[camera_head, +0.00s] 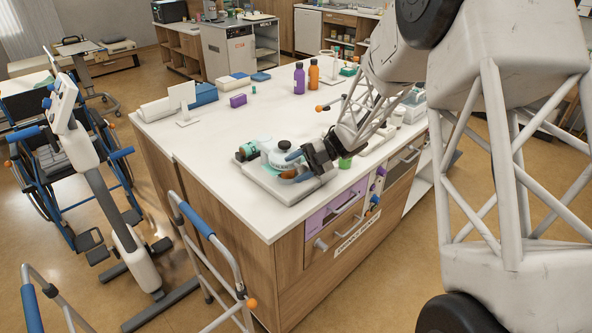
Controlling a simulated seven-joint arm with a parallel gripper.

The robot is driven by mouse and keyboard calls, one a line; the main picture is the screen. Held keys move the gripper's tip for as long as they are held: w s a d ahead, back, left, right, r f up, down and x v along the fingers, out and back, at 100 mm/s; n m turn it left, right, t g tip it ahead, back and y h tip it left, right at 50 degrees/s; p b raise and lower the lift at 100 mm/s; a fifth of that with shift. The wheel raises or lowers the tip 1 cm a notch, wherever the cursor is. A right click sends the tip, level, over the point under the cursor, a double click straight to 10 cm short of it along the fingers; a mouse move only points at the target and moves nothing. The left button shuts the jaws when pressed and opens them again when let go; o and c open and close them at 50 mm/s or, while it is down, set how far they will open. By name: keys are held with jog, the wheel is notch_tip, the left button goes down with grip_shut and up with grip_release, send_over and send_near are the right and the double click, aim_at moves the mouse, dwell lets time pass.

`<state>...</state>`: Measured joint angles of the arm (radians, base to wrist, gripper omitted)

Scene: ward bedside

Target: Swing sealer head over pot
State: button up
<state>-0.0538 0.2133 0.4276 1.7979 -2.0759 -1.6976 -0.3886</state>
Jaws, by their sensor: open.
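The sealer (271,184) stands on a pale grey base plate near the front corner of the white counter. Its upper part, which looks like the sealer head (283,146), has a dark round knob, with a teal and black cylinder at its left. An orange-brown part shows low under it. I cannot make out the pot clearly or tell whether the head is over it. My gripper (297,168) reaches in from the right, low beside the sealer, with its blue-tipped fingers open. The fingers overlap the sealer's right side in this view; contact is unclear.
A green cup (345,162) stands just right of my gripper. Purple (299,79) and orange (313,76) bottles stand farther back.

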jog(key=s+d+r, duration=0.1)
jog(key=s+d, duration=0.3)
jog(key=s, duration=1)
jog(key=shift+r, duration=0.15)
jog(key=shift+a, duration=0.1)
